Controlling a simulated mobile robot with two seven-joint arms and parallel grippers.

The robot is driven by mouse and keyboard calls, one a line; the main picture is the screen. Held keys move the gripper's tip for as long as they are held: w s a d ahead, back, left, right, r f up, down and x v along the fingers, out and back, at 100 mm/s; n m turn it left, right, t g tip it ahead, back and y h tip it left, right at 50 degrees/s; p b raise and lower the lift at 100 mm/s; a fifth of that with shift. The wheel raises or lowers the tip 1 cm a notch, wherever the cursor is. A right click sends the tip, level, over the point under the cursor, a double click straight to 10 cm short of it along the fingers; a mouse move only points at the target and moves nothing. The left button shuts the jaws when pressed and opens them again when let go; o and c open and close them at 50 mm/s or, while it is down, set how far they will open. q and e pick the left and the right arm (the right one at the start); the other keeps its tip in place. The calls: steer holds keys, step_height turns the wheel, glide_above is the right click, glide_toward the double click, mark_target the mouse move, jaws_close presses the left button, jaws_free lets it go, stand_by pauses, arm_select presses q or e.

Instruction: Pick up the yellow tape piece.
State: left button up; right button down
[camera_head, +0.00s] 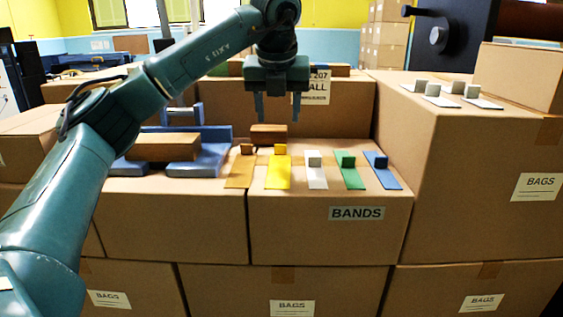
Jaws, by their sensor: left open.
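The yellow tape piece (278,172) lies flat on top of the box marked BANDS (330,234), with a small yellow block standing at its far end. An orange-brown piece (239,174) lies to its left and a white piece (316,177) to its right. Green (351,178) and blue (382,177) pieces lie further right. My left gripper (276,120) points down, open and empty, above and behind the yellow piece. Its fingers are apart from everything. My right gripper is not in view.
A small brown block (268,134) lies behind the yellow piece, below my left gripper. Blue parts and a brown block (165,148) lie to the left. A taller box (480,180) stands on the right with several white pieces on top. Another box (345,105) stands behind.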

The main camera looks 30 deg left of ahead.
mark_target(280, 154)
arm_select(q)
steer(key=x, duration=0.3)
steer(key=shift+w+f, duration=0.1)
steer(key=shift+f, duration=0.05)
steer(key=shift+p+x, duration=0.8)
steer(key=shift+x, duration=1.8)
steer(key=shift+d+f, duration=0.1)
steer(key=shift+d, duration=0.1)
steer(key=c, duration=1.1)
